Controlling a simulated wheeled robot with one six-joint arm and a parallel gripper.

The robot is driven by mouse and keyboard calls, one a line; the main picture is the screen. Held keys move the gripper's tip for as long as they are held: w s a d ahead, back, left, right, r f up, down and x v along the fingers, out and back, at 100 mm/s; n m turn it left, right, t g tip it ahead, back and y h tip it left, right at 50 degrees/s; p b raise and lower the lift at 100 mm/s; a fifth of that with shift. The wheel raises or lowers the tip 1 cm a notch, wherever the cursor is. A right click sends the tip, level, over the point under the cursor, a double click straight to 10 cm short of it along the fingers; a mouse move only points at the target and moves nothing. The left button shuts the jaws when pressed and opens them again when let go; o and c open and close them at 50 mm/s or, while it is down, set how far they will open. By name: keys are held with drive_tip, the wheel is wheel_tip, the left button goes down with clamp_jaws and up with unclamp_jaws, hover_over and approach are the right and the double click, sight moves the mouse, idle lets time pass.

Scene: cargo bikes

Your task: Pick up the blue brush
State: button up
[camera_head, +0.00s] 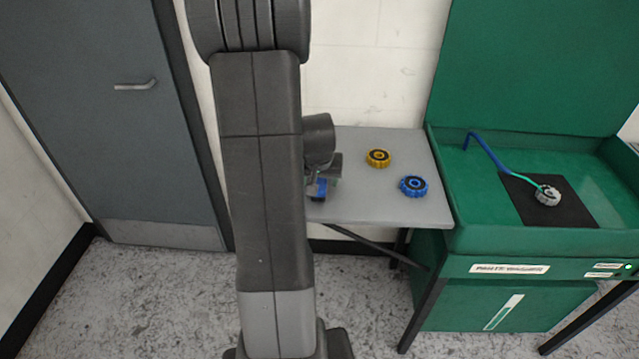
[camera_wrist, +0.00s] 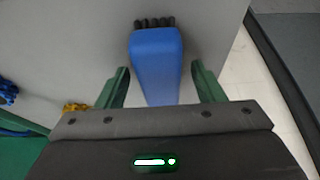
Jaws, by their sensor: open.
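The blue brush (camera_wrist: 156,55) lies on the grey table in the wrist view, with its dark bristles at the top of the picture. Its blue body points down toward my gripper (camera_wrist: 160,69). My gripper is open, with one green finger on each side of the brush and visible gaps between. In the head view my gripper (camera_head: 332,170) is at the left part of the table, mostly behind my arm. A small blue part of the brush (camera_head: 320,188) shows there; the rest is hidden.
The grey table (camera_head: 375,208) also bears a yellow toothed part (camera_head: 378,158) and a blue toothed part (camera_head: 414,186). A green parts washer (camera_head: 470,240) adjoins its right side, with a grey toothed part (camera_head: 547,195) on a black mat. A door (camera_head: 110,120) is at left.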

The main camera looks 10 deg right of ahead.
drive_tip(key=shift+f+b, duration=0.25)
drive_tip(key=shift+b, duration=0.1)
idle(0.4)
drive_tip(key=c, duration=1.2)
drive_tip(key=shift+o, duration=0.2)
drive_tip(key=shift+r, duration=0.15)
drive_tip(key=shift+r+p, duration=0.2)
drive_tip(key=shift+p, duration=0.3)
wheel_tip(320, 180, up, 10)
drive_tip(key=shift+f, duration=0.1)
drive_tip(key=o, duration=0.5)
drive_tip(key=c, duration=0.3)
